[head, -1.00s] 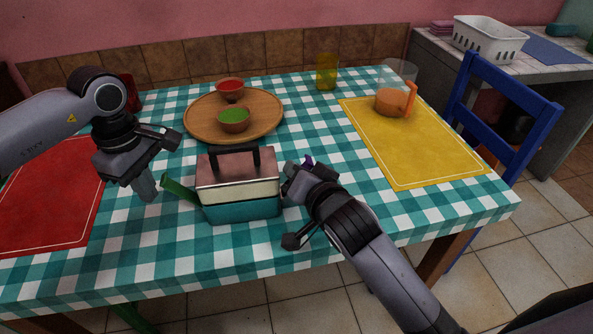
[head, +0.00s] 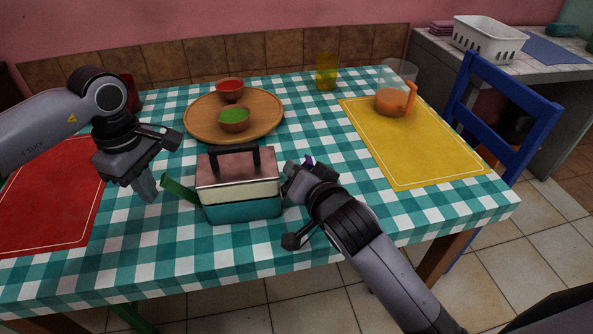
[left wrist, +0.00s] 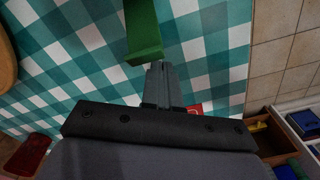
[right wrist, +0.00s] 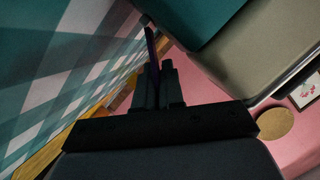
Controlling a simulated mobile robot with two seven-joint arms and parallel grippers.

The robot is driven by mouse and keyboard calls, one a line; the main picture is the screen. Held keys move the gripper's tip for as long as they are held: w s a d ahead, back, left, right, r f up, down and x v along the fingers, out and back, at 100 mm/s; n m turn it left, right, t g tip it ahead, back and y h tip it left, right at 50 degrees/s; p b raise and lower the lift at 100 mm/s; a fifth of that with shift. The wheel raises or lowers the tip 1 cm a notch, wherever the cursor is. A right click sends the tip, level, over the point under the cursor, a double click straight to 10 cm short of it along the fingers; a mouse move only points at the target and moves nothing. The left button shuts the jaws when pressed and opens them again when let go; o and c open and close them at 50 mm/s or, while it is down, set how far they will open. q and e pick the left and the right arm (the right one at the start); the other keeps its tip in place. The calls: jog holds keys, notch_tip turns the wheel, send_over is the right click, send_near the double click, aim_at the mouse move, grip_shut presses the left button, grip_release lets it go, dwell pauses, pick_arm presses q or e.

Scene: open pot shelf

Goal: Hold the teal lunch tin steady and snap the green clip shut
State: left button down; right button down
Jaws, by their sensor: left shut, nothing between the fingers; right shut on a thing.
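The teal lunch tin (head: 242,208) stands on the checked cloth, with a cream middle layer, a coppery lid and a black handle. It shows at the top right of the right wrist view (right wrist: 205,25). Its green clip (head: 180,189) sticks out from the left side, swung open; it also shows in the left wrist view (left wrist: 143,32). My left gripper (head: 149,194) is shut and empty, just left of the clip's outer end. My right gripper (head: 291,178) is at the tin's right side, shut on a thin purple piece (right wrist: 151,42). The piece's join with the tin is hidden.
A round wooden board (head: 265,126) with a red-filled bowl (head: 230,94) and a green-filled bowl (head: 234,124) lies behind the tin. A yellow mat (head: 425,155) with a clear jug (head: 393,100) is at right, a red mat (head: 50,205) at left. The front cloth is clear.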

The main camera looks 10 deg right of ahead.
aim_at(176, 187)
pick_arm(q)
jog(key=shift+s+d, duration=0.15)
jog(key=shift+d, duration=2.55)
jog(key=shift+a, duration=0.1)
jog(key=shift+a, duration=1.65)
notch_tip(176, 187, up, 9)
